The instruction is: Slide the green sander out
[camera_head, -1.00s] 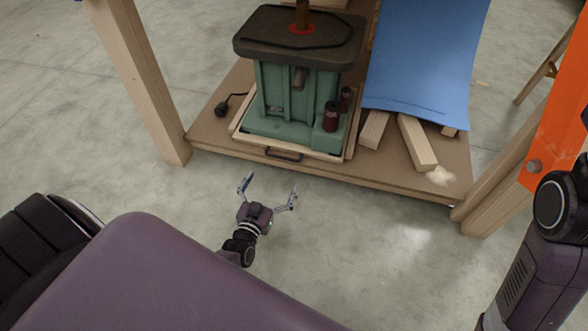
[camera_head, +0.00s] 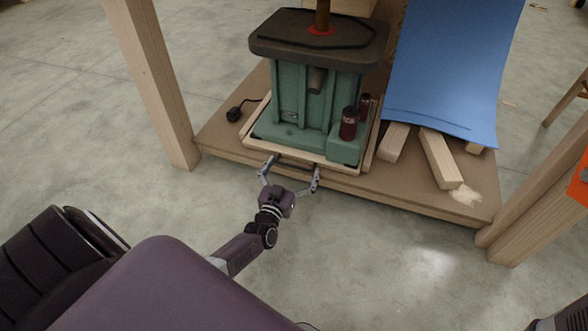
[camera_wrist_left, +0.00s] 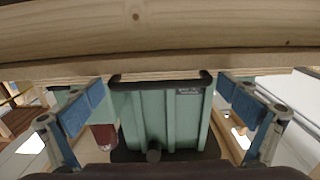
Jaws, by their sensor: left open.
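The green sander (camera_head: 293,98) has a dark flat top and stands upright in a shallow light-wood tray (camera_head: 258,144) on a low shelf. It fills the middle of the left wrist view (camera_wrist_left: 165,122), which looks upside down. The tray has a dark bar handle (camera_head: 290,162) on its front; in the wrist view the handle (camera_wrist_left: 160,78) spans between my finger pads. My left gripper (camera_head: 292,168) is open at the tray's front, one finger near each end of the handle. Contact with the handle cannot be told.
The wooden shelf (camera_head: 225,138) has posts at left (camera_head: 150,80) and right. A blue sheet (camera_head: 450,70) hangs over wood blocks (camera_head: 437,158) right of the sander. A black plug (camera_head: 233,114) lies at left. The concrete floor in front is clear.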

